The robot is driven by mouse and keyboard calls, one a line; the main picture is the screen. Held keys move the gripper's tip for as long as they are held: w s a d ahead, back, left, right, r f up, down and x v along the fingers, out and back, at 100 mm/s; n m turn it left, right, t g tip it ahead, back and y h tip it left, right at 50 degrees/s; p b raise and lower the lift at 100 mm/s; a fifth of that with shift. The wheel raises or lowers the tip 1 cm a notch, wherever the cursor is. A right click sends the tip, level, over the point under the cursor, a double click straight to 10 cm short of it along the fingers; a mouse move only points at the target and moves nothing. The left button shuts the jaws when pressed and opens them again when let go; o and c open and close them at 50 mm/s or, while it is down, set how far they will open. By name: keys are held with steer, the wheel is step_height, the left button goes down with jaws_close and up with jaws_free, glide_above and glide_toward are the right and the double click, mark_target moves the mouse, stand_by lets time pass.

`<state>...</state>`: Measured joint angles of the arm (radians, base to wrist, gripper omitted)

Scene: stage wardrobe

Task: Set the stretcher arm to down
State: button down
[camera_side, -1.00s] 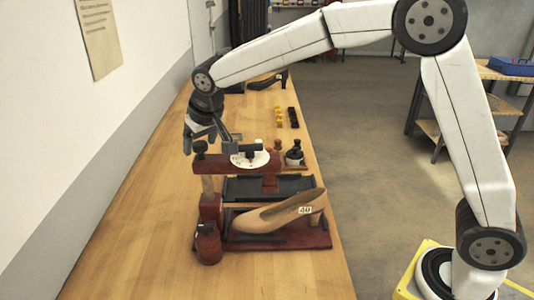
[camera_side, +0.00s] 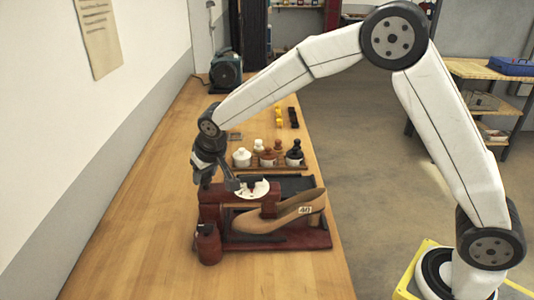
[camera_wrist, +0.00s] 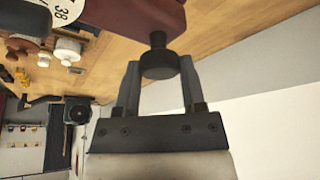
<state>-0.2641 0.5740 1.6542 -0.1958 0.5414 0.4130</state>
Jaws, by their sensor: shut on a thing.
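The shoe stretcher has a dark red base (camera_side: 300,241) and a dark red stretcher arm (camera_side: 236,202). The arm sits low, roughly level, near the shoe's height. A white dial (camera_side: 257,188) with a black piece lies on it. A tan heeled shoe (camera_side: 278,217) labelled 40 rests on the base; whether the arm touches it I cannot tell. My gripper (camera_side: 204,184) is over the arm's left end. In the wrist view its fingers (camera_wrist: 160,72) are shut on a black knob (camera_wrist: 158,61) on the red arm (camera_wrist: 140,14). The post below is mostly hidden.
A rack of small bottles (camera_side: 270,157) stands just behind the stretcher. The wall (camera_side: 70,140) runs along the left. The bench front-left is clear.

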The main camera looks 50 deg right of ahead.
steer(key=shift+s+f, duration=0.1)
steer(key=shift+f, duration=0.8)
steer(key=shift+c, duration=0.9)
jaws_free()
steer(key=shift+r, duration=0.15)
steer(key=shift+r, duration=0.35)
steer(key=v, duration=0.7)
steer(key=shift+s+d+f, duration=0.1)
